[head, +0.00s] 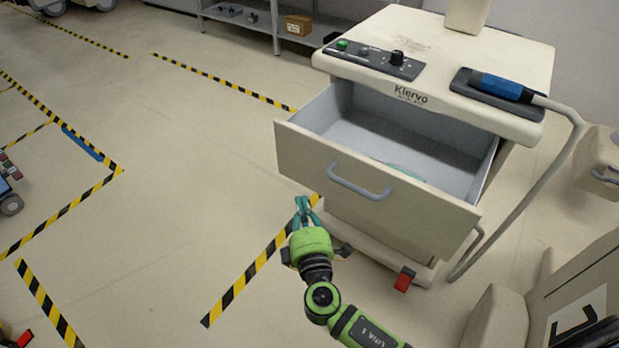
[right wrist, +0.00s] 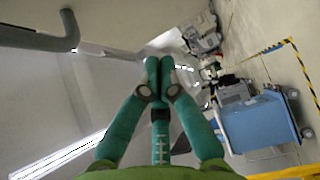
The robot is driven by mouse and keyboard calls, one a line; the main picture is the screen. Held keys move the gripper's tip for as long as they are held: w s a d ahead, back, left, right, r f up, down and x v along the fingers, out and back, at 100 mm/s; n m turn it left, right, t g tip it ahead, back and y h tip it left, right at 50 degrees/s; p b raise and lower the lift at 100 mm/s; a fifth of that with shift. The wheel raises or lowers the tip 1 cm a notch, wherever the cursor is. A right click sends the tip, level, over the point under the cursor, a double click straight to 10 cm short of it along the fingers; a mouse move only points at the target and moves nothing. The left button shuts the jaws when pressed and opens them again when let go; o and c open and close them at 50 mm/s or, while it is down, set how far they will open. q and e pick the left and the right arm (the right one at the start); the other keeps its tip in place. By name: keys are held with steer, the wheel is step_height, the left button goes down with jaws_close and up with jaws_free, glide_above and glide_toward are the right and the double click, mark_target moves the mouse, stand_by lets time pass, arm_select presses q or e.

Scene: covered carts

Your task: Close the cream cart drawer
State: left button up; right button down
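The cream cart (head: 470,55) has its drawer (head: 350,168) pulled well out, showing a grey-blue inside with a small teal item (head: 408,172) in it. A grey bar handle (head: 358,182) is on the drawer front; a grey bar that looks like this handle is at upper left in the right wrist view (right wrist: 60,40). My right gripper (head: 302,203) is near the lower left of the drawer front, left of and below the handle. Its teal fingertips meet in the right wrist view (right wrist: 160,65), with nothing seen between them. I cannot tell whether they touch the drawer. My left gripper is not in view.
A cable (head: 560,150) hangs along the cart's right side, and a red pedal (head: 404,279) is at its base. Another cream unit (head: 500,318) stands at lower right. The floor (head: 170,190) at left is open, with yellow-black tape. Shelving (head: 262,22) stands behind.

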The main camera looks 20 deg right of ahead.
mark_target(307, 168)
steer(key=w+d, duration=0.1)
steer(key=w, duration=0.3)
steer(key=w+d+p, duration=0.1)
steer(key=w, duration=0.1)
steer(key=shift+w+d, duration=0.25)
steer(key=shift+d, duration=0.1)
steer(key=shift+w+d, duration=0.25)
steer(key=shift+d, duration=0.1)
steer(key=shift+d+f, duration=0.1)
